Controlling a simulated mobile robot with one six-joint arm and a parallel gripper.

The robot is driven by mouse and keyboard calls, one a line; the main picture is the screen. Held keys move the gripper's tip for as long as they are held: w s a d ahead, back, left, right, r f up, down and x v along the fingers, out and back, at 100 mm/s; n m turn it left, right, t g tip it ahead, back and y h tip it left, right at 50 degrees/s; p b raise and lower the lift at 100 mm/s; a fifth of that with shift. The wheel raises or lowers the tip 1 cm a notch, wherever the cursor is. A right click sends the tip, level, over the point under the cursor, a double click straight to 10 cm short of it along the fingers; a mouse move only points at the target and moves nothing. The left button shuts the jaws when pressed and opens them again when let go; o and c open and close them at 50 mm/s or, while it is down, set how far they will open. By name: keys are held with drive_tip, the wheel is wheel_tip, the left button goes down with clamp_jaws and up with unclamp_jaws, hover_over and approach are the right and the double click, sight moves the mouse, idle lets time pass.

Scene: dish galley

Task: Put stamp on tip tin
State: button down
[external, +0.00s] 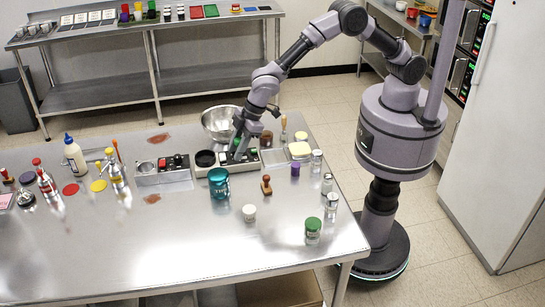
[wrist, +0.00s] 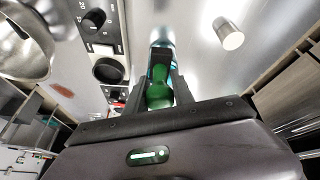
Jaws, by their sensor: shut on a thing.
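My gripper (wrist: 160,88) is shut on a green stamp (wrist: 158,90), whose rounded handle sits between the fingers in the wrist view. In the external view my gripper (external: 241,148) is low over the grey unit behind the tip tin, with a bit of green at its fingers. The stamp's lower end is hidden. The tip tin (external: 219,183) is a teal can with a light label, standing upright on the steel table. In the wrist view a teal surface (wrist: 161,46), probably the tin, shows just beyond the fingers. I cannot tell whether stamp and tin touch.
A grey unit with a round black well (external: 205,158) stands behind the tin, near a steel bowl (external: 218,122). A white cup (external: 249,212), a wooden-handled stamp (external: 266,187) and a green-lidded jar (external: 313,228) stand nearby. The table's front left is clear.

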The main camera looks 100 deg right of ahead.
drive_tip(key=w, duration=0.2)
drive_tip(key=w+a, duration=0.1)
drive_tip(key=w, duration=0.2)
drive_tip(key=w+f, duration=0.1)
drive_tip(key=w, duration=0.2)
drive_tip(key=shift+a, duration=0.2)
wheel_tip(320, 180, down, 3)
drive_tip(key=shift+f+b, duration=0.15)
drive_tip(key=shift+b, duration=0.15)
drive_tip(key=shift+f, duration=0.15)
drive_tip(key=c, duration=1.1)
unclamp_jaws()
